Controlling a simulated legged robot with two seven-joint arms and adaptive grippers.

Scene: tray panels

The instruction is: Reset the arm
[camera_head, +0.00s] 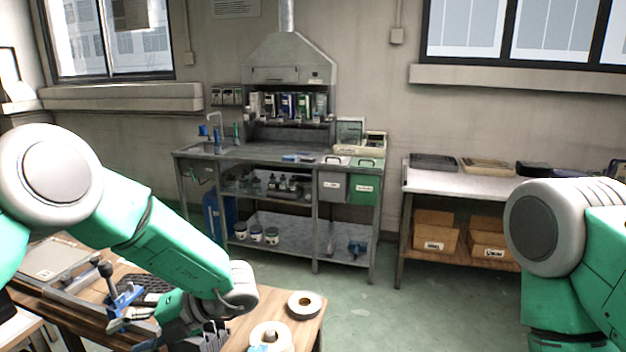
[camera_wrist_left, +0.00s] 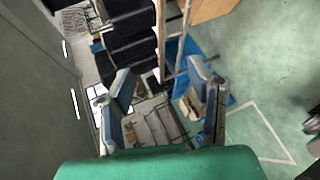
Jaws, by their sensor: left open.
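My left arm (camera_head: 175,255), green and white, reaches in from the left over the wooden table and bends down at its wrist. My left gripper shows in the left wrist view (camera_wrist_left: 160,88) with its two fingers spread apart and nothing visibly held between them. In the head view its fingers are partly hidden at the bottom edge. My right arm (camera_head: 570,260) stands at the right edge; its gripper is outside the picture.
The wooden table (camera_head: 300,332) carries two tape rolls (camera_head: 305,304) (camera_head: 270,338) and a blue clamp-like tool (camera_head: 122,300). A metal workbench (camera_head: 270,150) and a side table (camera_head: 475,180) with cardboard boxes (camera_head: 435,230) stand behind. Green floor between is clear.

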